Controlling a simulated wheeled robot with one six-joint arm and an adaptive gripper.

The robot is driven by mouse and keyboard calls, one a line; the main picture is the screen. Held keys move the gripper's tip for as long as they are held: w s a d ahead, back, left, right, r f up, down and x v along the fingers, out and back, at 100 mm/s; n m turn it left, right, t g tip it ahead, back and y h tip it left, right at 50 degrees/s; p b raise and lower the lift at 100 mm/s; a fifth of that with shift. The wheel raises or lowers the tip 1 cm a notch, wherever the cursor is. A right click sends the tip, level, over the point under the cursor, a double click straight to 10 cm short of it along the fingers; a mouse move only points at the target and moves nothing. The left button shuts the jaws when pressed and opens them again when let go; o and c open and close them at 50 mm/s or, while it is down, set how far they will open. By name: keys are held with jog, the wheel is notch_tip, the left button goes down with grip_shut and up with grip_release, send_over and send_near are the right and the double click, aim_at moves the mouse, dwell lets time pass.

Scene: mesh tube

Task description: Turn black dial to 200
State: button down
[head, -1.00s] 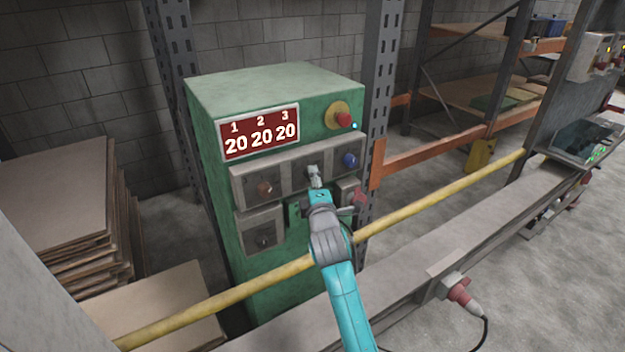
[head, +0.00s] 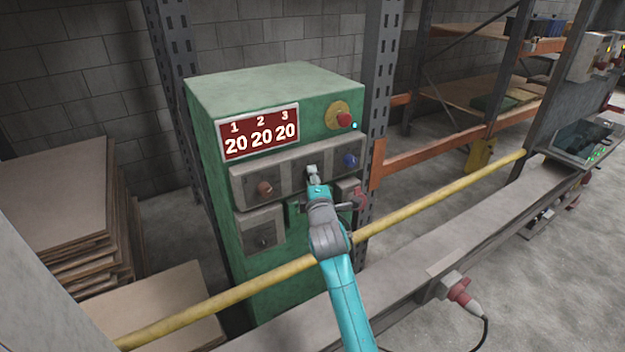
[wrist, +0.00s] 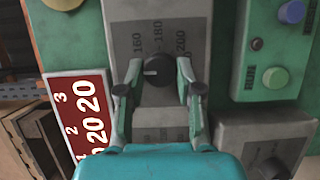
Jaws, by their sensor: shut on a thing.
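The black dial (wrist: 157,70) sits on a grey plate marked 160, 180 and 200, in the wrist view. Its pale mark is on the left side of the knob as pictured, toward the 160 side; the exact reading is hard to tell. My gripper (wrist: 160,72) has one finger on each side of the dial and is shut on it. In the head view my gripper (head: 313,172) is at the middle of the grey control row and hides the dial.
The green cabinet (head: 275,95) carries a red display (head: 259,132) reading 20 20 20. A reddish knob (head: 264,188), a blue knob (head: 349,160) and a red button (head: 344,120) surround the middle control. A yellow rail (head: 430,205) crosses in front of the cabinet, below my gripper.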

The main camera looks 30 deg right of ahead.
jog(key=shift+m, duration=0.3)
jog(key=m+g+y, duration=0.1)
jog(key=m+y, duration=0.2)
jog(key=m, duration=0.3)
jog(key=d+m+y, duration=0.1)
jog(key=m+y, duration=0.3)
jog(key=m, duration=0.2)
jog(key=m+g+y, duration=0.1)
jog(key=m+y, duration=0.2)
jog(key=m, duration=0.3)
jog(key=shift+d+r+g, duration=0.15)
jog(key=shift+r+g, duration=0.1)
jog(key=shift+g, duration=0.05)
dwell(0.4)
jog(key=shift+y, duration=0.4)
jog(key=c, duration=0.8)
grip_release()
jog(key=shift+o, duration=0.2)
jog(key=v, duration=1.2)
